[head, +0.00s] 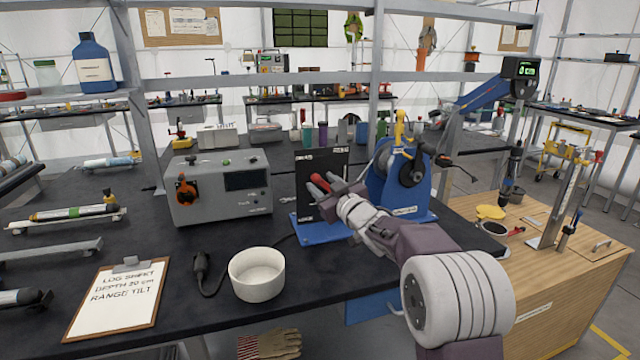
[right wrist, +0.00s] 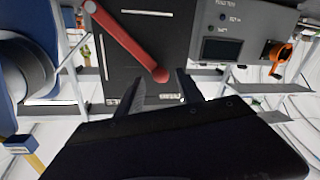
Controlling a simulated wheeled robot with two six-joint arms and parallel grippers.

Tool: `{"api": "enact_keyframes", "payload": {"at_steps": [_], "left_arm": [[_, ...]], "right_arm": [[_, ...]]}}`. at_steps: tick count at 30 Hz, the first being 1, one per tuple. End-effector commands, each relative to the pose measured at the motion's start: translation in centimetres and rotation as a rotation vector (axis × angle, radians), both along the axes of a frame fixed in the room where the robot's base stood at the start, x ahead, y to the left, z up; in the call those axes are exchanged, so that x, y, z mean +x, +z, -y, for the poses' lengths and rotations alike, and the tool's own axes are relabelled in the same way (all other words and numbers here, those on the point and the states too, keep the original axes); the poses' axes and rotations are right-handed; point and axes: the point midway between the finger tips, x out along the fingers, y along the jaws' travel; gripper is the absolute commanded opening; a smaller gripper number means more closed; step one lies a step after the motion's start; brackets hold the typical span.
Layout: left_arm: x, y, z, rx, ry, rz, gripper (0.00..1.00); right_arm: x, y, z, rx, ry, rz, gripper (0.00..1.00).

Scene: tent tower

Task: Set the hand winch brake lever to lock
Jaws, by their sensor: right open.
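The hand winch (head: 400,185) is blue, with a grey drum, on a blue base (head: 325,235). An upright black plate (head: 334,160) stands at its left and carries a red lever (head: 319,182). In the right wrist view, the lever (right wrist: 125,42) lies slanted across the plate (right wrist: 170,30), its rounded end near my fingertips. Small white labels on the plate are too small to read. My right gripper (head: 328,190) is open in front of the plate. In the right wrist view its fingers (right wrist: 158,90) are spread, with no lever between them. My left gripper is out of view.
A grey control box (head: 215,190) with an orange knob stands left of the winch. A white bowl (head: 257,274), a black cabled handset (head: 201,268) and a clipboard (head: 117,298) lie in front. A wooden cabinet (head: 550,270) stands at the right.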

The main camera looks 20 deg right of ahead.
Motion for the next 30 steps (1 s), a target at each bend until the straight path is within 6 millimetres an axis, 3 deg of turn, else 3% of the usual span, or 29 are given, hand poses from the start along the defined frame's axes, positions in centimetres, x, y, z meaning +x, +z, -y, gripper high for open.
{"api": "enact_keyframes", "payload": {"at_steps": [4, 12, 13, 17, 18, 30], "left_arm": [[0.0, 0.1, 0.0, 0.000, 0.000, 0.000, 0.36], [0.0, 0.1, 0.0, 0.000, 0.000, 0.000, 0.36], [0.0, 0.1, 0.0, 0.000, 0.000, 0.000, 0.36], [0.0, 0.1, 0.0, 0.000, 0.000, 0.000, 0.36], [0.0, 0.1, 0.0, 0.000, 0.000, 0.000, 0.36], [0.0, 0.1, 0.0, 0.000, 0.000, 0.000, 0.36]], "right_arm": [[1.6, 0.0, -0.3, 0.000, 0.000, 0.000, 0.44], [1.9, 0.0, -0.3, 0.001, 0.000, -0.001, 0.44], [1.9, 0.0, -0.3, 0.001, 0.000, -0.001, 0.41], [1.9, 0.0, -0.3, 0.001, 0.000, -0.001, 0.05], [1.9, 0.0, -0.3, 0.001, 0.000, 0.000, 0.00], [1.9, -0.1, -0.4, 0.002, 0.000, -0.003, 0.00]]}}
